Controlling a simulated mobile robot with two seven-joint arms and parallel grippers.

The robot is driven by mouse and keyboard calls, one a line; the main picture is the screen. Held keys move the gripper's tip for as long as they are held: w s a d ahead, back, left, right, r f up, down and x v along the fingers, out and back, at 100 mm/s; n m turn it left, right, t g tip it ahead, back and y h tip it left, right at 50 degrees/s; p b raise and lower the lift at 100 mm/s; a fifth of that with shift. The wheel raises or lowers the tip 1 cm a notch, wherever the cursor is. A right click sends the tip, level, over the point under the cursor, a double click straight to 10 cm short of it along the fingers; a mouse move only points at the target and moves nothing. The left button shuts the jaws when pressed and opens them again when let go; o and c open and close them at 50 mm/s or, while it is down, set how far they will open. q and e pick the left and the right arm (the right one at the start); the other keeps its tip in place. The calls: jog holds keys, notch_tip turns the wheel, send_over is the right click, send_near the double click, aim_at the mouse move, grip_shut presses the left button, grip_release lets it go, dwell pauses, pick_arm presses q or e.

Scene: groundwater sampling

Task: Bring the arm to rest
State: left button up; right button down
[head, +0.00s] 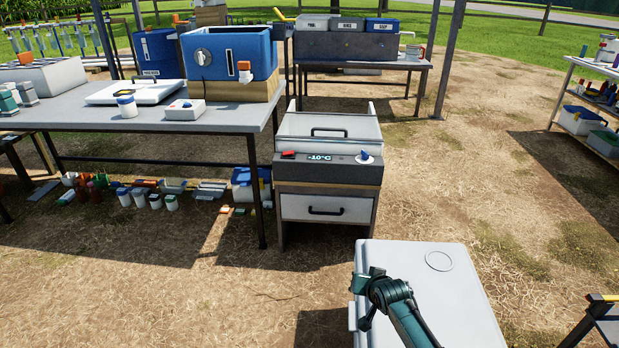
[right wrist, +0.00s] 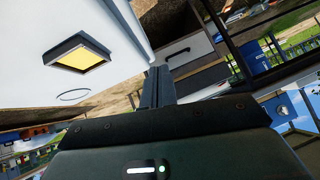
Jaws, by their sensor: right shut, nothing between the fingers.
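My right gripper (right wrist: 159,75) shows in the right wrist view with its two dark fingers pressed together and nothing between them. In the head view my teal right arm comes in from the lower right and reaches over a white box (head: 462,290); I cannot make out its fingertips there. In the right wrist view the white box top (right wrist: 40,55) lies to the left of the fingers, with a round ring mark and a dark-framed yellow square (right wrist: 80,53) on it. My left gripper is not in view.
A white and grey drawer cabinet (head: 326,207) with a display stands just beyond the box. A grey table (head: 60,118) with a blue bath (head: 205,55) is at the left. Shelves (head: 590,145) stand at the far right. Open dirt ground lies between cabinet and shelves.

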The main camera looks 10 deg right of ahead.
pick_arm(q)
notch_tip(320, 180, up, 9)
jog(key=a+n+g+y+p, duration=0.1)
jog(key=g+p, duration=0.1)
jog(key=p, duration=1.9)
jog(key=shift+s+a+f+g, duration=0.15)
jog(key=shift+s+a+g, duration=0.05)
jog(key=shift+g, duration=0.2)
pick_arm(e)
jog(key=s+a+r+n+y, duration=0.1)
jog(key=s+a+r+n, duration=0.2)
jog(key=s+r, duration=1)
jog(key=s+a+r+n+t+y, duration=0.1)
jog(key=s+a+r+n+y, duration=0.1)
jog(key=s+r, duration=1.1)
jog(key=s+a+n, duration=0.1)
jog(key=s, duration=0.3)
jog(key=shift+a, duration=0.4)
